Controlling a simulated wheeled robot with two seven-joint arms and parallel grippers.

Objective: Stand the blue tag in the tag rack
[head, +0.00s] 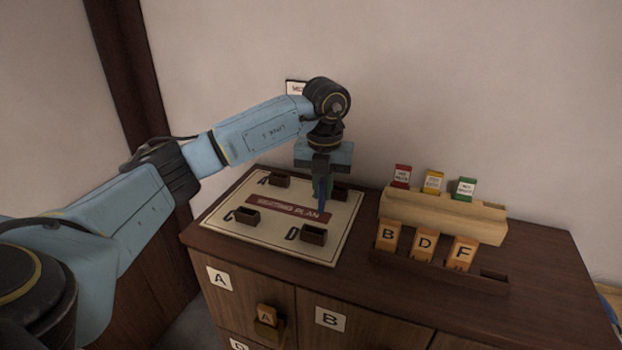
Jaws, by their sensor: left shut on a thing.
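My left gripper (322,186) points down over the seating plan board, near its back right holder. It is shut on a narrow blue piece, the blue tag (322,200), which is mostly hidden by the fingers. I cannot tell whether the tag touches the holder behind it. The tag rack (440,217) is a light wooden block to the right of the board. A red tag (402,176), a yellow tag (433,182) and a green tag (465,188) stand upright in it. The rack's top right end is bare. My right gripper is out of view.
The seating plan board (225,215) has small dark holders, including C (246,217) and D (312,236). A dark tray (402,266) before the rack holds wooden pieces B, D and F. All stand on a cabinet (545,265) against the wall. Its right top is clear.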

